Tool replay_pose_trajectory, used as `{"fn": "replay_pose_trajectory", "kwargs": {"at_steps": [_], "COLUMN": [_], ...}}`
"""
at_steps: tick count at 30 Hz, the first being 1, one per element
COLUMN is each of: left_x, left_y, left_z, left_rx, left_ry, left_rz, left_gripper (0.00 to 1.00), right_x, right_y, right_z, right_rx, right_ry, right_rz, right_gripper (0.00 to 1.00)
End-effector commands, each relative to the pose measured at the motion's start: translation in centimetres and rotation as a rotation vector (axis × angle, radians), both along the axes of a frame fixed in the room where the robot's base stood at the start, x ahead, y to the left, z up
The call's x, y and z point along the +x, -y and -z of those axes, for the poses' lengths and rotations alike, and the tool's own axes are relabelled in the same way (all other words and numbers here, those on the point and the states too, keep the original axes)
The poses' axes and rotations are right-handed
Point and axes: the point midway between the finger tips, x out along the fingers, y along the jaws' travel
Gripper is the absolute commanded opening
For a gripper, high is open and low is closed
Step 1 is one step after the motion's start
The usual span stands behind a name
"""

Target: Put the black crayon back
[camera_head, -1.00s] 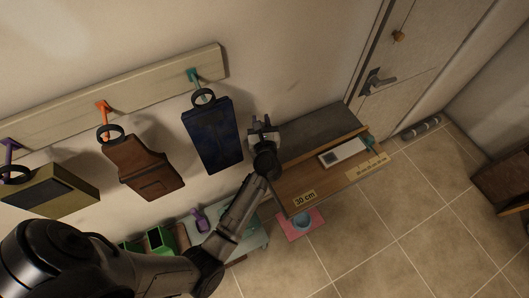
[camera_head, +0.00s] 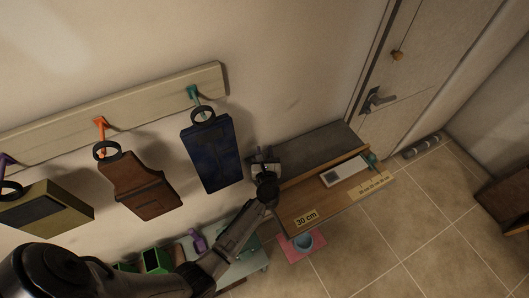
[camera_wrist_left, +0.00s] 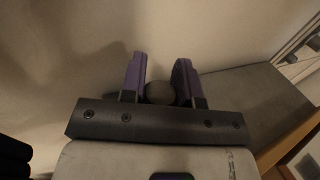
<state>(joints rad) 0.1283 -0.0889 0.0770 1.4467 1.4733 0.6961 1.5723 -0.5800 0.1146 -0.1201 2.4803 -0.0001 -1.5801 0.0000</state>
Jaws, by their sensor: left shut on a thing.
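My left gripper (camera_head: 263,160) is beside the blue hanging bag and over the near left end of the grey shelf top. In the left wrist view its two purple fingers (camera_wrist_left: 160,75) are shut on a dark, round-ended thing (camera_wrist_left: 160,93), which looks like the black crayon seen end-on. Its length is hidden, and the head view is too small to make it out. My right gripper is not in view.
A blue bag (camera_head: 211,155), a brown bag (camera_head: 137,188) and a yellowish bag (camera_head: 45,208) hang from a wall rail (camera_head: 150,110). Green holders (camera_head: 157,260) stand below. A door is at right.

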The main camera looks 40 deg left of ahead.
Motion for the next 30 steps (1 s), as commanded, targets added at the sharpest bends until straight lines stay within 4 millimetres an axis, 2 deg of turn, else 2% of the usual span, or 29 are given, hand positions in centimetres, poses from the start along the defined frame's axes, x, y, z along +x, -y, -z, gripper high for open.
{"fn": "replay_pose_trajectory", "kwargs": {"at_steps": [11, 12, 19, 26, 30], "left_x": [0.01, 0.01, 0.01, 0.01, 0.01], "left_y": [0.0, 0.0, -0.01, -0.01, -0.01], "left_z": [0.5, 0.4, 0.34, 0.31, -0.44], "left_rx": [0.0, 0.0, 0.0, 0.0, 0.0], "left_ry": [0.0, 0.0, 0.0, 0.0, 0.0], "left_rz": [0.0, 0.0, 0.0, 0.0, 0.0], "left_gripper": [0.06, 0.31, 0.53, 0.54, 0.54], "right_x": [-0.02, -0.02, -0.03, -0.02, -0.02], "right_y": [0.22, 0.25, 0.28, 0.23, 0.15], "right_z": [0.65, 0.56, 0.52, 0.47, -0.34], "right_rx": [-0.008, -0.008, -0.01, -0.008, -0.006], "right_ry": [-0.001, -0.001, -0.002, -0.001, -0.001], "right_rz": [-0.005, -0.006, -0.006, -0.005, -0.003], "right_gripper": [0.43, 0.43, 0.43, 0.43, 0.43]}}
